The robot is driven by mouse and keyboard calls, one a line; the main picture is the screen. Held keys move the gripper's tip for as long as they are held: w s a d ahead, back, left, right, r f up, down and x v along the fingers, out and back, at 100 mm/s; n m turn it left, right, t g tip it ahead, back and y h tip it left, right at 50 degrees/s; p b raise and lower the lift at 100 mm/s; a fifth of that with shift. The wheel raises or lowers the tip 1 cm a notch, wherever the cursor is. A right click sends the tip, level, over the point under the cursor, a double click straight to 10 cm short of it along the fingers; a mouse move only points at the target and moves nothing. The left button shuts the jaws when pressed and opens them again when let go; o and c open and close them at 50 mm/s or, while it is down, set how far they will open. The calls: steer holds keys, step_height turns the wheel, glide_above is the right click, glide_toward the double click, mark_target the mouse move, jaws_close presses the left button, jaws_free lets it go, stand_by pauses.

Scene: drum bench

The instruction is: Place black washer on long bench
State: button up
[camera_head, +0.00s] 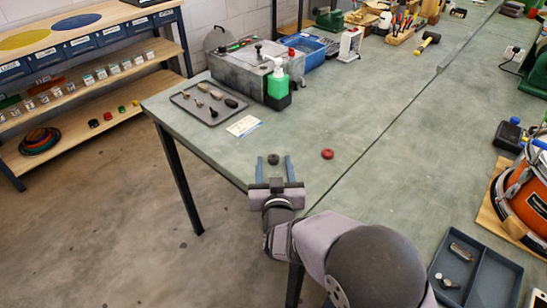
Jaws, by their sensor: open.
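The black washer (273,159) appears between the tips of my gripper (273,164), over the near left end of the long bench (225,158). My gripper has its two blue fingers spread, one to each side of the washer, with visible gaps. The washer appears to lie flat on the grey-green bench top. Any contact with the fingers cannot be made out. A red washer-like ring (327,154) lies on the bench to the right of my gripper.
A dark tray (210,103) with small brushes or tools and a paper card (243,126) lie behind my gripper. A green bottle (278,83) stands by a grey machine. A blue-grey divided tray (474,276) and orange drum (525,190) are at right. Bench around the red ring is clear.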

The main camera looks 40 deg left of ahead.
steer(key=shift+w+a, duration=0.2)
steer(key=shift+w, duration=0.05)
steer(key=c, duration=1.1)
steer(key=shift+c, duration=0.2)
step_height(320, 180, up, 10)
step_height(320, 180, up, 15)
steer(key=p, duration=1.5)
